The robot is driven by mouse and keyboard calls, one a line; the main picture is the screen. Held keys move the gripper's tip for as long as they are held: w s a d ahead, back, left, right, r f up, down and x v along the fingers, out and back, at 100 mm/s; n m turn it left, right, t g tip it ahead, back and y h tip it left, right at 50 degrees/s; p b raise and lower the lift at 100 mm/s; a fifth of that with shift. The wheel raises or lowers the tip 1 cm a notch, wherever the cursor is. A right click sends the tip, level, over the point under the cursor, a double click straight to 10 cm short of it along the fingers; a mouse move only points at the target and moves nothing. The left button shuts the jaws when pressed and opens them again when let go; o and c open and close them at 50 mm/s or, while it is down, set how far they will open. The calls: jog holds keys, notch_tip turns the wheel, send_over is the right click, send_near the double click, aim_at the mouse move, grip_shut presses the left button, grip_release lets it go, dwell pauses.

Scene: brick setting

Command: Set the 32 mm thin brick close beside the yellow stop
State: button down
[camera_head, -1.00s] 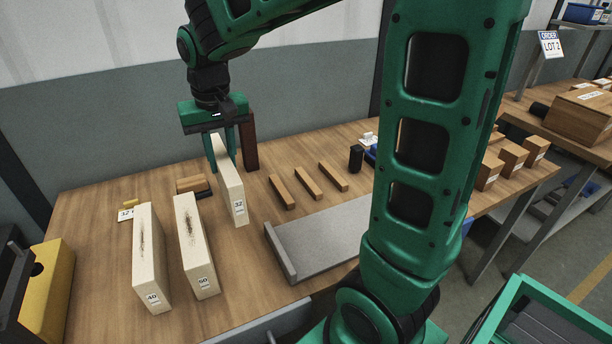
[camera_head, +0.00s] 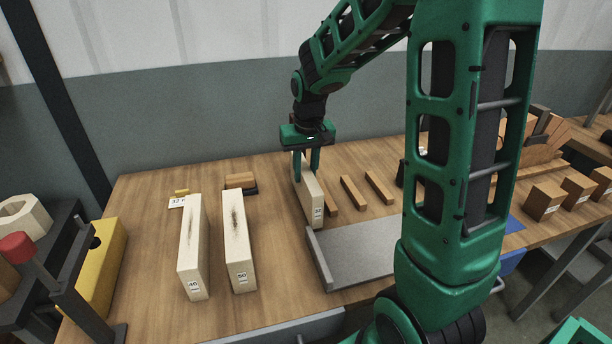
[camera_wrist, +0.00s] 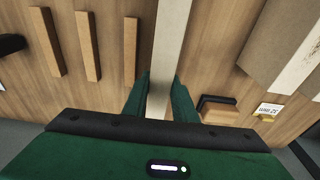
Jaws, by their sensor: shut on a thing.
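The pale 32 brick (camera_head: 308,196), a thin upright slab with a "32" label, is in my gripper (camera_head: 307,166). In the wrist view the gripper (camera_wrist: 160,98) has a finger on each side of the brick (camera_wrist: 172,45). I cannot tell how far its bottom is from the table.
Pale bricks labelled 40 (camera_head: 192,250) and 50 (camera_head: 238,245) stand front left. Small wooden bars (camera_head: 379,187) and a grey tray (camera_head: 365,250) are at right.

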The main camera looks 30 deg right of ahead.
jog(key=shift+f, duration=0.75)
jog(key=c, duration=1.4)
grip_release()
jog(key=shift+f, duration=0.1)
jog(key=shift+c, duration=0.2)
